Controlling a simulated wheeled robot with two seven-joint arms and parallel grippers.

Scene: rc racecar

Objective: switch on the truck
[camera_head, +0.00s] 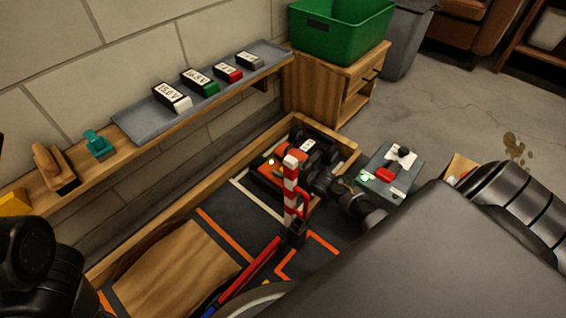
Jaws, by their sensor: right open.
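The truck (270,171), an orange and black RC vehicle, stands in the far corner of the wood-framed track. A label with dark marks lies on its back part. My right gripper (314,176) is open, close against the truck's near right side. Its fingertips are dark against the truck, so I cannot tell whether they touch it. No switch on the truck can be made out. A dark arm of mine (38,262) shows at the lower left, but its gripper is not visible.
A red and white striped post (290,190) stands in front of the truck. A wooden ramp (178,268) lies nearer. A grey box (408,180) with red and black parts sits right of the track. A wall shelf (140,128) holds several labelled blocks. A green bin (340,35) tops a cabinet.

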